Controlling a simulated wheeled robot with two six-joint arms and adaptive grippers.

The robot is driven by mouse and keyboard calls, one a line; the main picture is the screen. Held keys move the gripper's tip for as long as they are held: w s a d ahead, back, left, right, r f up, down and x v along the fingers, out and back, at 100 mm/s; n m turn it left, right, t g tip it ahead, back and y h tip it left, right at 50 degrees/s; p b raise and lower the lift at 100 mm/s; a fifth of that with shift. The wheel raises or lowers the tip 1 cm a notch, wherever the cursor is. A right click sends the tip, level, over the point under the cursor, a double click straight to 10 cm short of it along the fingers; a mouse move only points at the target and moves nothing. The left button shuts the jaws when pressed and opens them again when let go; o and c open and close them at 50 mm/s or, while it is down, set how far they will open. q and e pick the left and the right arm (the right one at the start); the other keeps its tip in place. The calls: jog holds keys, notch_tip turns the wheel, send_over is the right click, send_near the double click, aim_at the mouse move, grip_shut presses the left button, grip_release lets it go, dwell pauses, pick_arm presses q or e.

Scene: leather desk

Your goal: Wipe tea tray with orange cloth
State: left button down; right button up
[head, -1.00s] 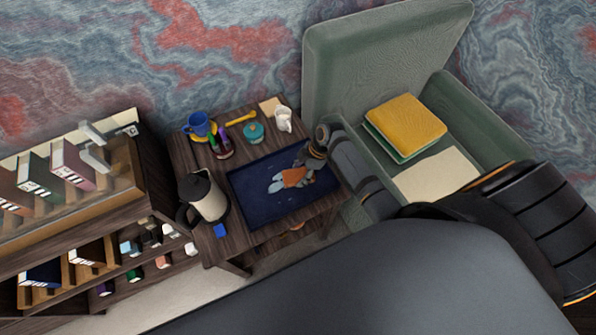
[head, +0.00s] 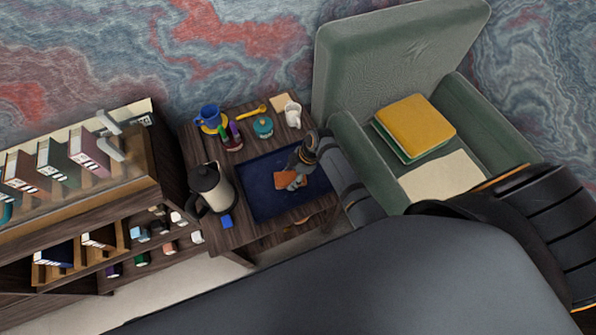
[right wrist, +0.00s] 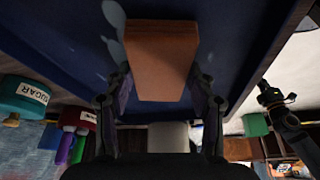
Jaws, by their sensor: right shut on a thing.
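The dark blue tea tray (head: 255,187) lies on the small wooden side table. The orange cloth (head: 289,181) is a folded, block-like pad over the middle of the tray. My right gripper (head: 297,179) reaches in from the right and is shut on the cloth. In the right wrist view, the cloth (right wrist: 161,60) sits between the two fingers of the gripper (right wrist: 160,90). Pale marks show on the tray (right wrist: 75,35) beside the cloth. Contact between cloth and tray is hard to tell. My left gripper is not seen in the head view.
A kettle (head: 211,187) and a blue block (head: 227,221) stand left of the tray. A blue cup (head: 210,116), a teal sugar jar (head: 263,127) and a white pitcher (head: 292,113) stand behind it. A green armchair (head: 390,60) is at the right, a bookcase (head: 75,215) at the left.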

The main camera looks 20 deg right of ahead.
jog(key=shift+s+a+f, duration=0.1)
jog(key=shift+s+a, duration=0.05)
jog(key=shift+a, duration=0.2)
jog(key=shift+w+b, duration=0.6)
jog(key=shift+w, duration=0.8)
jog(key=shift+d+r, duration=0.25)
jog(key=shift+d, duration=0.3)
jog(key=shift+d+p, duration=0.45)
jog(key=shift+d, duration=0.45)
jog(key=shift+w+d+f, duration=0.1)
jog(key=shift+d, duration=1.75)
jog(key=shift+f, duration=0.15)
